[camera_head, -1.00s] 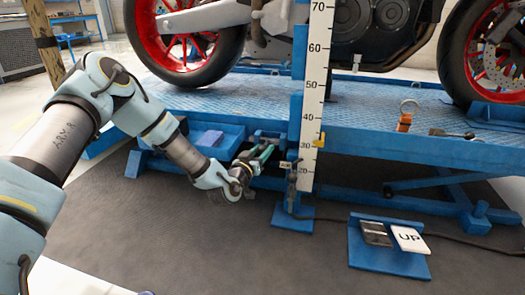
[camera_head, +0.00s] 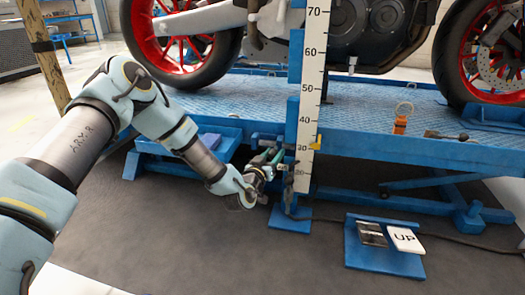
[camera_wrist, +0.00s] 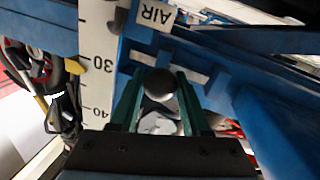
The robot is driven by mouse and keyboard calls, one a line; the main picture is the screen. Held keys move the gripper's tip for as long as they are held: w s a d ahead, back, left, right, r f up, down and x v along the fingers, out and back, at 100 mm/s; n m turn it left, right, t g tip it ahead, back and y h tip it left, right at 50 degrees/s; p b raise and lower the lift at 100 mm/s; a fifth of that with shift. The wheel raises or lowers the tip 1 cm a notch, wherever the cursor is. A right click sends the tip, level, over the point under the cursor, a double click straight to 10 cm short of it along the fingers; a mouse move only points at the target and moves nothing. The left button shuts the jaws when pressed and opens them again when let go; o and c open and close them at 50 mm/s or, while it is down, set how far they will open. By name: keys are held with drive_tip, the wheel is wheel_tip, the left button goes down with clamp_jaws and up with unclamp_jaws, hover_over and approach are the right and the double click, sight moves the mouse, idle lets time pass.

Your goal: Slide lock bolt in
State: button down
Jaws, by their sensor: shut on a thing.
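My gripper (camera_head: 276,157) is beside the lower part of the blue post with the white scale, at the near edge of the lift. Its green fingers also show in the wrist view (camera_wrist: 159,76), on either side of a dark round knob (camera_wrist: 160,84), which looks like the end of the lock bolt. The fingers are shut on this knob. A pale grey metal part (camera_wrist: 158,122) shows below the knob between the fingers. The bolt's shaft and its hole are hidden, so I cannot tell how deep it sits.
The blue lift platform (camera_head: 380,125) carries a motorcycle with red wheels. The scale (camera_head: 310,85) stands close to my gripper. A pedal unit marked UP (camera_head: 385,262) and a cable lie on the floor at right. A ring-topped orange part (camera_head: 400,124) lies on the platform.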

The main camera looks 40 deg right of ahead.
drive_tip(key=shift+s+d, duration=0.2)
drive_tip(key=shift+s, duration=0.2)
drive_tip(key=shift+c, duration=1.9)
unclamp_jaws()
drive_tip(key=p+v, duration=0.4)
drive_tip(key=v, duration=0.6)
drive_tip(key=shift+s+a, duration=0.15)
drive_tip(key=shift+a, duration=0.2)
